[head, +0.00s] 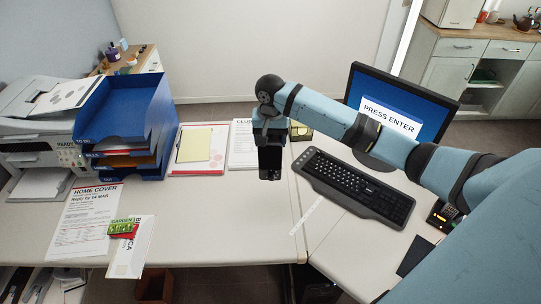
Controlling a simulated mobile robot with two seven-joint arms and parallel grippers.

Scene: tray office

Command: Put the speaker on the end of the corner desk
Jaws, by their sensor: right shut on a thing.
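My right arm reaches in from the right across the monitor and keyboard. Its gripper (269,148) points down over the corner desk (230,215), near where its two sections meet. It is shut on a small dark, boxy thing (270,170), which looks like the speaker. The dark fingers and the thing are hard to tell apart. I cannot tell whether its underside touches the desk. My left gripper is not in view.
A blue letter tray (128,120) and a printer (40,140) stand at the left. A keyboard (355,185) and a monitor (400,110) stand at the right. Papers (85,220) and a booklet (130,250) lie at front left. The desk's front middle is clear.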

